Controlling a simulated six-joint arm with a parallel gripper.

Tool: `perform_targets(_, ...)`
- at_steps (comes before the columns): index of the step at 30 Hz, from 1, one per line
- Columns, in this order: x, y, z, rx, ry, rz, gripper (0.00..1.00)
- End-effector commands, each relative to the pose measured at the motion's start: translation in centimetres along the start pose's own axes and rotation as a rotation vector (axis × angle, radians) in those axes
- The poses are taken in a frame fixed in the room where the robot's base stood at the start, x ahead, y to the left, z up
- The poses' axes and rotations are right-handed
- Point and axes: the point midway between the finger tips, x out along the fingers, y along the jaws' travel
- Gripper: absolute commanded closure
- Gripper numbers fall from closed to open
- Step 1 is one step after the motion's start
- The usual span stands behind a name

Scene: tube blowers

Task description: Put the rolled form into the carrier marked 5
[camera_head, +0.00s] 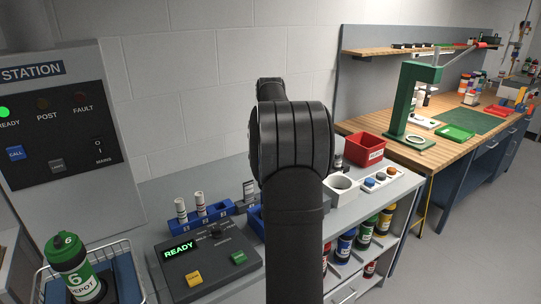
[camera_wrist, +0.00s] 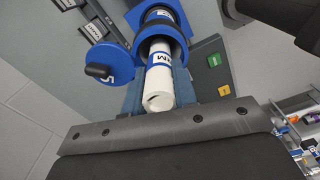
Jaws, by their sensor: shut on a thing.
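In the wrist view my gripper (camera_wrist: 157,82) is shut on the white rolled form (camera_wrist: 160,75), which has dark lettering on its side. Its near end shows between the grey-blue fingers. Its far part lies within the outline of the blue rim of a carrier (camera_wrist: 138,45); how deep it sits I cannot tell. A round blue lid (camera_wrist: 98,58) with a black knob and a 5 is beside that carrier, to the left. In the head view my arm hides my gripper, the held form and most of this carrier.
A control panel (camera_head: 205,262) reads READY. Rolled forms stand in a blue rack (camera_head: 205,217) behind it. A green carrier marked 6 (camera_head: 68,262) stands in a basket at left. A white round holder (camera_head: 341,190) and red bin (camera_head: 366,149) are right of my arm; several carriers fill the shelf below.

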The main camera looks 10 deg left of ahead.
Motion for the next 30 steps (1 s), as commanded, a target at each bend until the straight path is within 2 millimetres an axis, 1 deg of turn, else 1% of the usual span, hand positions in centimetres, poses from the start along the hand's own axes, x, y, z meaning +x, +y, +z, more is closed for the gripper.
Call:
perform_targets(12, 1.6, 0.0, 0.0, 0.0, 0.0, 0.0, 0.96)
perform_targets(21, 1.7, 0.0, 0.0, 0.0, 0.0, 0.0, 0.96)
perform_targets(22, 1.7, 0.0, 0.0, 0.0, 0.0, 0.0, 0.72)
perform_targets(25, 1.7, 0.0, 0.0, 0.0, 0.0, 0.0, 0.53)
perform_targets(26, 1.7, 0.0, 0.0, 0.0, 0.0, 0.0, 0.49)
perform_targets(30, 1.6, 0.0, 0.0, 0.0, 0.0, 0.0, 0.49)
